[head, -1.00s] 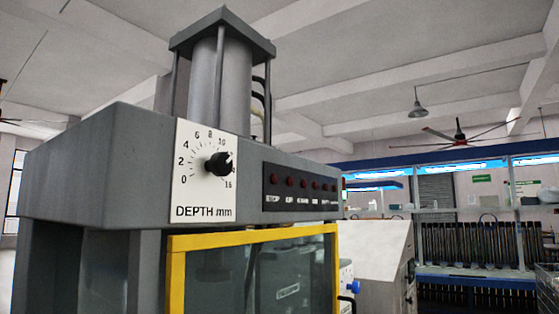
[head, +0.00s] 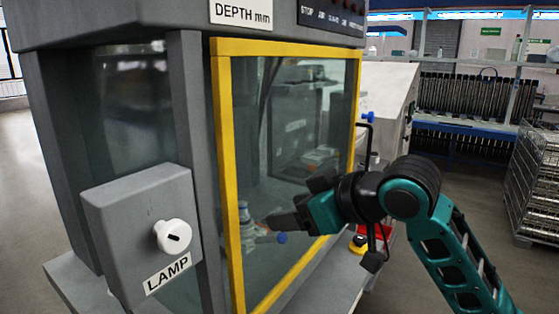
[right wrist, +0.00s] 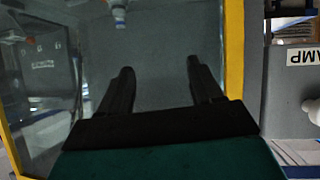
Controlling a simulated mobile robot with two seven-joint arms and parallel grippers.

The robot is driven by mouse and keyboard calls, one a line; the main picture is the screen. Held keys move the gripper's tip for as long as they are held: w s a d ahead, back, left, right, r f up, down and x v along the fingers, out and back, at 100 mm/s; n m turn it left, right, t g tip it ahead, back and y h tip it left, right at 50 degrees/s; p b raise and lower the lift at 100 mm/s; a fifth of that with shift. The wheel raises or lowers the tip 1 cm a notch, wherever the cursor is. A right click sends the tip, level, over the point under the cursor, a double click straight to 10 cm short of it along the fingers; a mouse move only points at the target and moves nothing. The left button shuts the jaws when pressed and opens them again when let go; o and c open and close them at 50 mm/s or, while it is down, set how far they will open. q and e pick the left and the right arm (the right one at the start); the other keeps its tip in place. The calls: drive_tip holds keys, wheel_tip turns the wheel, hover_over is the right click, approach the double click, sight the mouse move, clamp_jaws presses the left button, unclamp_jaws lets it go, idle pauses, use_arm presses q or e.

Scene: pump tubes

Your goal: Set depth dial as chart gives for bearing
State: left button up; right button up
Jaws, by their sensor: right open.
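The "DEPTH mm" label plate (head: 240,12) is cut off by the top edge of the head view, so the depth dial itself is out of sight now. No chart can be made out in either view. My right gripper (head: 270,222) is in front of the yellow-framed glass door (head: 222,150), well below the label. In the right wrist view the right gripper (right wrist: 160,68) is open, with its two dark fingers apart and nothing between them. My left gripper is in neither view.
A grey box with a white lamp knob (head: 174,236) and "LAMP" label (head: 167,273) projects at the left. A row of button labels (head: 335,18) is at the top. A wire rack (head: 535,185) stands right.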

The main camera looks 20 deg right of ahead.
wheel_tip(320, 180, up, 21)
drive_tip(key=s+d+n+t+y, duration=0.2)
drive_tip(key=s+d+r+n+t+y, duration=0.1)
drive_tip(key=s+r+y, duration=0.1)
drive_tip(key=s+r, duration=0.45)
drive_tip(key=s+d+r+n+t+y, duration=0.1)
drive_tip(key=s+d+r, duration=0.15)
drive_tip(key=r, duration=0.65)
drive_tip(key=a+p+x, duration=0.1)
drive_tip(key=p+x, duration=0.1)
drive_tip(key=x, duration=1.1)
drive_tip(key=shift+s, duration=0.35)
drive_tip(key=shift+f, duration=0.1)
drive_tip(key=shift+m, duration=0.3)
drive_tip(key=c, duration=1)
